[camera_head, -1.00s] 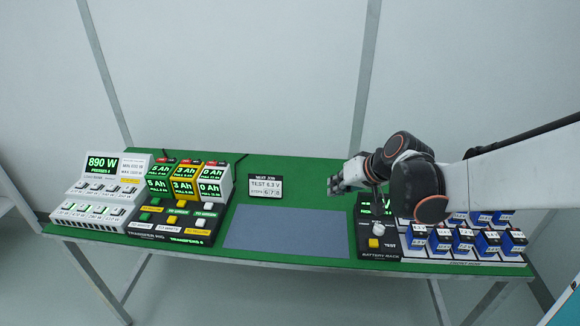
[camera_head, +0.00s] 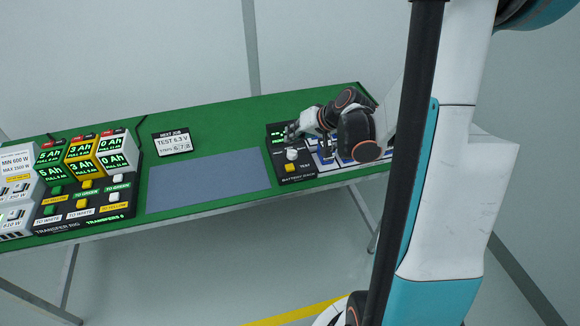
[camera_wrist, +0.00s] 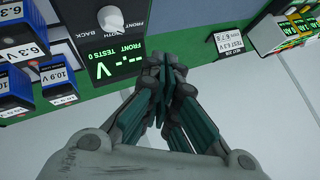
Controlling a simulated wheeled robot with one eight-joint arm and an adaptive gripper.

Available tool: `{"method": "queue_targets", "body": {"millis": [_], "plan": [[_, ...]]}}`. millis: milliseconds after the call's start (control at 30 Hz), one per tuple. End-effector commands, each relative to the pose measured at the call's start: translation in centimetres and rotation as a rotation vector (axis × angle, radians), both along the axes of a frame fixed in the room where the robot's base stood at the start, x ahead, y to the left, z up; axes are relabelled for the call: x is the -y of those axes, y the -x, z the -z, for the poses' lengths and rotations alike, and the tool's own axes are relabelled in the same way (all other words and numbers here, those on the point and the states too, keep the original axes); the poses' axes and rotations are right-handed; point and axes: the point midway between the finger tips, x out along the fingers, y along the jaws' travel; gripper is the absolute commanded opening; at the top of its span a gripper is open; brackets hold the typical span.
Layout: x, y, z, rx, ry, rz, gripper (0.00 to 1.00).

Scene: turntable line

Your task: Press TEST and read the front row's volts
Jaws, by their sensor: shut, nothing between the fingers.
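The black battery rack panel (camera_head: 293,175) sits at the right of the green table. It bears a yellow TEST button (camera_head: 291,167), a white selector knob (camera_head: 291,155) and a green-lit display (camera_head: 278,141). In the wrist view, the display (camera_wrist: 119,65) reads dashes before a V, with FRONT in its small line. The knob (camera_wrist: 110,18) shows among FRONT, BOTH and BACK labels; the TEST button is out of that view. My gripper (camera_head: 290,133) is shut and empty by the panel's display end. Its closed fingertips (camera_wrist: 166,62) appear beside the display; contact is unclear.
Blue batteries (camera_wrist: 57,78) with volt labels stand beside the panel, partly behind my arm in the head view. A NEXT JOB sign (camera_head: 172,142) reads TEST 6.3 V. A bare grey mat (camera_head: 207,180) lies left of the panel; the transfer rig (camera_head: 85,208) is farther left.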

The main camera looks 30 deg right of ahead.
Motion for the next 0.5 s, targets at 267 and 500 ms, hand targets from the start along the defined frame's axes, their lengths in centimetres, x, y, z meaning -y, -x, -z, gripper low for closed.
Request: {"method": "queue_targets", "body": {"millis": [267, 500], "plan": [[0.0, 0.0, 1.6, 0.000, 0.001, -0.001, 0.00], [0.0, 0.0, 4.6, 0.000, 0.001, -0.001, 0.00]]}}
